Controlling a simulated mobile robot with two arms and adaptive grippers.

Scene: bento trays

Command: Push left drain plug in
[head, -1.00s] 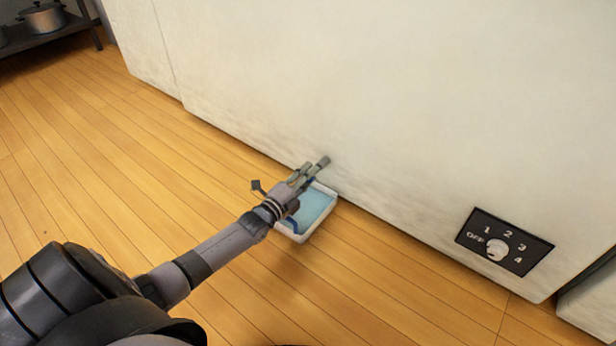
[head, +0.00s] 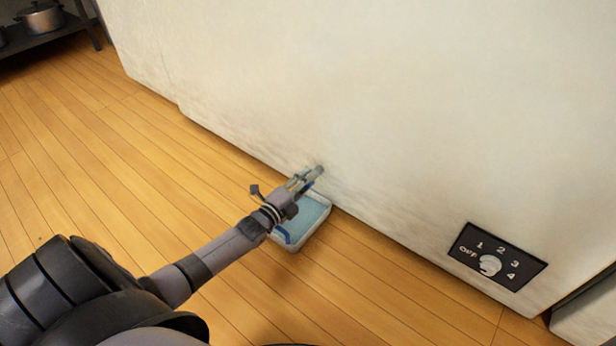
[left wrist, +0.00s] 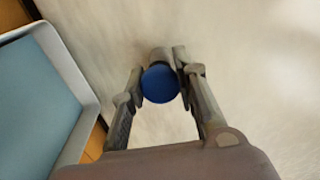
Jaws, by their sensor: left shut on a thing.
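The drain plug (left wrist: 160,84) shows in the left wrist view as a round blue cap with a short grey cylinder behind it, against the pale panel. My left gripper (left wrist: 161,88) is shut on it, one finger on each side. In the head view my left gripper (head: 312,178) is low at the cream appliance wall (head: 400,120), above a white tray. The fingers largely hide the plug there, and I cannot tell how deep it sits. My right gripper is not in view.
The white tray (head: 325,224) with pale blue contents lies on the wooden floor, against the wall's foot. A black dial plate (head: 515,272) is on the wall at the right. A shelf with a pot (head: 40,18) stands far left. The floor at left is clear.

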